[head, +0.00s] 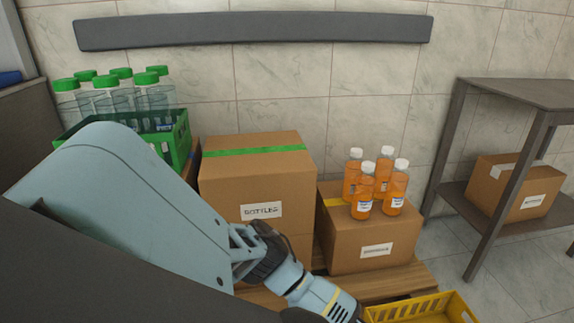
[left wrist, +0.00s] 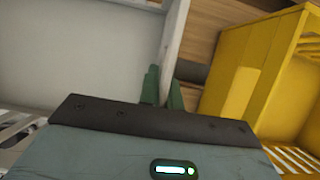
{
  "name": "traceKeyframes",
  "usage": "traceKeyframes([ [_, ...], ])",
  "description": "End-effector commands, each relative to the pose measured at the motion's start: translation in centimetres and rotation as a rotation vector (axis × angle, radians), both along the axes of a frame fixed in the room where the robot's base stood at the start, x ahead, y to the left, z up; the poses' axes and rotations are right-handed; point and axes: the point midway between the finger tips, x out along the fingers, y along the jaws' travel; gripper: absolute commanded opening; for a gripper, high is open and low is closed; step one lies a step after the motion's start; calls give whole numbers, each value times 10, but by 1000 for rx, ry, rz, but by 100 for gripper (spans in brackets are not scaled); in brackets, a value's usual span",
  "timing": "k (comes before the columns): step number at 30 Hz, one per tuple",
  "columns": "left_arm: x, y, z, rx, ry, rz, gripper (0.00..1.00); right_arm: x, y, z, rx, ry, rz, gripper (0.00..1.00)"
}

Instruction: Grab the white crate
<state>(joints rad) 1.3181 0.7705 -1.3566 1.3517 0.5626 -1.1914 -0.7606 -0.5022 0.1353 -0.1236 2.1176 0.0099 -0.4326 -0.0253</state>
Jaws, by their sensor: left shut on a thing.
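The white crate (left wrist: 174,40) fills the left and upper part of the left wrist view, with its pale wall running down between my fingers. My left gripper (left wrist: 162,88) is shut on this wall, one dark green finger on each side. The crate's far parts are cut off by the picture edge and by the gripper body. In the head view my left arm reaches down to the bottom edge, and its fingers and the white crate are out of sight. My right gripper is in neither view.
A yellow crate (head: 462,306) is close to the right of the gripper; it also shows in the left wrist view (left wrist: 225,75). Cardboard boxes (head: 258,180) and orange bottles (head: 364,192) stand behind on a wooden pallet (head: 395,282). A green crate (head: 181,140) holds bottles at left.

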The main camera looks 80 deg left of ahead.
Motion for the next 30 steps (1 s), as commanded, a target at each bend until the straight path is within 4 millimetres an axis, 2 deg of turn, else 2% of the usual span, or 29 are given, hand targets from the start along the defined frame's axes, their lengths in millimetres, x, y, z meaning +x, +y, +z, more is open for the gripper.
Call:
traceKeyframes([
  [11, -1, 1, 0, 1, 2, 1, 0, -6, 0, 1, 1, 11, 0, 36],
  [30, 0, 1, 1, 3, 3, 1, 0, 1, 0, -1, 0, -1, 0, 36],
])
